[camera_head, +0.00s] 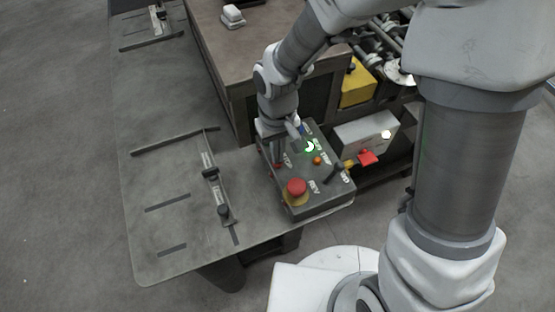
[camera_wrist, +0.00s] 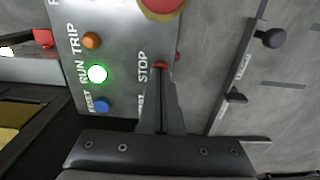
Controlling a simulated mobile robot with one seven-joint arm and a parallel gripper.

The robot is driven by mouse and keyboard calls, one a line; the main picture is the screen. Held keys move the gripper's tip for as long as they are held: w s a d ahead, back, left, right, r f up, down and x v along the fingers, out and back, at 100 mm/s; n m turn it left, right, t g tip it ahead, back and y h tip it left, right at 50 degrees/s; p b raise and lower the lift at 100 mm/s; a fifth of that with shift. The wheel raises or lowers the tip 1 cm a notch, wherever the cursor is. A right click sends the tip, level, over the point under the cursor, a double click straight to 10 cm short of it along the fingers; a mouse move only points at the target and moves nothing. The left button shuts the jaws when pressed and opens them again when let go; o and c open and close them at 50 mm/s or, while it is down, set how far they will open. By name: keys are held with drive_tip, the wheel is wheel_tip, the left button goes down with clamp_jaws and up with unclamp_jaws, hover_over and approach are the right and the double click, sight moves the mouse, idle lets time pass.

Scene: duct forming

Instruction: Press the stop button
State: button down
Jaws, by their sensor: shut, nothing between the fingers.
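The control box (camera_head: 318,188) sits on the table with its labelled panel facing up. The red stop button (camera_wrist: 161,65) shows beside the STOP label (camera_wrist: 142,66) in the wrist view, partly covered by my fingertips. My gripper (camera_wrist: 160,78) is shut and empty, its tips at the stop button; I cannot tell whether they touch or press it. In the head view my gripper (camera_head: 277,160) points down at the far left side of the panel, hiding most of the button.
A large red mushroom button (camera_head: 296,187) on a yellow base stands at the panel's near end. A lit green-ringed button (camera_wrist: 97,74), an orange button (camera_wrist: 92,40) and a blue button (camera_wrist: 102,105) are nearby. A black lever (camera_head: 334,172) rises from the panel. The table (camera_head: 150,220) has open space left.

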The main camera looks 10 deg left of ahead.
drive_tip(key=shift+f, duration=0.4)
drive_tip(key=shift+r, duration=0.15)
drive_tip(key=shift+r+p, duration=2.45)
drive_tip(key=shift+r, duration=1)
wheel_tip(320, 180, up, 8)
drive_tip(key=m+t, duration=0.2)
hover_over(303, 163)
drive_tip(key=s+d+r+m, duration=0.1)
drive_tip(key=d+r, duration=0.5)
drive_tip(key=s+d+r+m+t, duration=0.3)
drive_tip(key=s+d+r, duration=0.4)
drive_tip(key=s+d, duration=0.1)
drive_tip(key=shift+s+t, duration=0.2)
drive_tip(key=shift+t, duration=0.1)
